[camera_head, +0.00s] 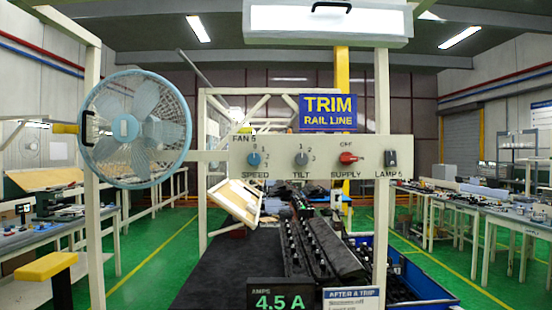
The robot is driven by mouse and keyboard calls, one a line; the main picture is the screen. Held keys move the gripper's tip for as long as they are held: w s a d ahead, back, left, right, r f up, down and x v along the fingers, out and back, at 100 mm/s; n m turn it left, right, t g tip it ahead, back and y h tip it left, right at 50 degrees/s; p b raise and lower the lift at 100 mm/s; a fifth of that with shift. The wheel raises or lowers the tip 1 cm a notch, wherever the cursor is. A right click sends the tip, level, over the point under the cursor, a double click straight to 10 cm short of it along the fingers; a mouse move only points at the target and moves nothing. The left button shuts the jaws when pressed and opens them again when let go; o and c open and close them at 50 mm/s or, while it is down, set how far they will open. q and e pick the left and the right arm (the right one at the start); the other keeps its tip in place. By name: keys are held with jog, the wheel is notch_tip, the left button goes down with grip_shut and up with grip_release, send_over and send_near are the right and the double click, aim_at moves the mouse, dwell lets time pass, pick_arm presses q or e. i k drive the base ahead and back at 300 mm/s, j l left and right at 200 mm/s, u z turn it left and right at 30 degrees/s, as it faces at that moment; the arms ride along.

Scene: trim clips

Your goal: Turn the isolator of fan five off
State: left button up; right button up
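The fan five panel (220,168) is a cream board across the middle of the head view, marked FAN 5. Its red SUPPLY knob (348,158), the likely isolator, sits under the word OFF. The red handle seems to lie roughly sideways, not up at OFF; its exact setting is too small to tell. To its left are the blue SPEED knob (254,159) and the grey TILT knob (302,159). The black LAMP 5 switch (391,158) is at the right. The pale blue caged fan (135,128) hangs left of the panel. Neither of my grippers shows.
Cream posts (381,215) frame the panel. Below stand a dark bench (215,275) with rows of black parts, a display (281,299) reading 4.5 A and a blue bin (420,283). A yellow-topped stand (46,266) is at lower left. Green floor shows on both sides.

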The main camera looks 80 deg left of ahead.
aim_at(346, 159)
jog(key=u, duration=2.1)
jog(key=k+z, duration=0.2)
jog(key=z, duration=0.15)
jog(key=k+z, duration=0.35)
jog(key=i+l, duration=0.05)
jog(key=i, duration=0.05)
